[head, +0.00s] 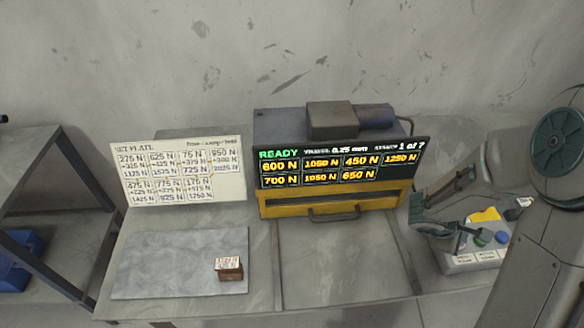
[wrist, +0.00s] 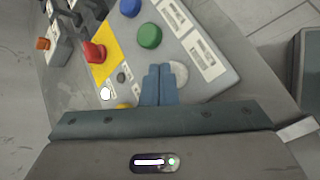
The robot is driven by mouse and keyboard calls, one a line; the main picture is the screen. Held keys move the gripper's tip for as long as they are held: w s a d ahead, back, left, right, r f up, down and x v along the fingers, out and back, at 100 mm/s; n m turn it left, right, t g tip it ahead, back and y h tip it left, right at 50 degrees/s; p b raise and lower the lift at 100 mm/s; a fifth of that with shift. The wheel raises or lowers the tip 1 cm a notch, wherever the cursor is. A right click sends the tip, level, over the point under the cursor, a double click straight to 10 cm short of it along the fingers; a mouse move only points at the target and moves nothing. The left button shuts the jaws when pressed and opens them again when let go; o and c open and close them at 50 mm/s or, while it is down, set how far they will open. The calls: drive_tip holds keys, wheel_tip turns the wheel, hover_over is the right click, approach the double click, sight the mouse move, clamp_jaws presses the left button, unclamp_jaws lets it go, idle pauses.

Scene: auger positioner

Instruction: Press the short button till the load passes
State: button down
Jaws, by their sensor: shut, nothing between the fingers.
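The button box (wrist: 215,70) shows at close range in the wrist view and at the bench's right end in the head view. It carries a green button (wrist: 149,36), a blue button (wrist: 130,7), a pale button (wrist: 179,72), and a yellow button (wrist: 124,106) partly behind my gripper. Its labels are too blurred to tell which is short. My gripper (wrist: 158,68) is shut and empty, its fingertips beside the pale button; contact cannot be told. The display (head: 343,163) reads READY, 0.25 mm, 1 of 7, above several force values.
A red knob (wrist: 94,52) on a yellow plate is left of my fingers. A printed set plate (head: 180,170) stands left of the display. A small brown block (head: 229,270) sits on a grey mat (head: 165,265). The bench front (head: 340,265) is clear.

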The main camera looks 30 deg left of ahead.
drive_tip(key=shift+f+b, duration=0.25)
drive_tip(key=shift+b, duration=0.05)
drive_tip(key=shift+r, duration=0.1)
idle(0.3)
drive_tip(key=shift+r+p, duration=0.3)
drive_tip(key=shift+r, duration=0.3)
wheel_tip(320, 180, up, 6)
drive_tip(key=p, duration=0.4)
idle(1.2)
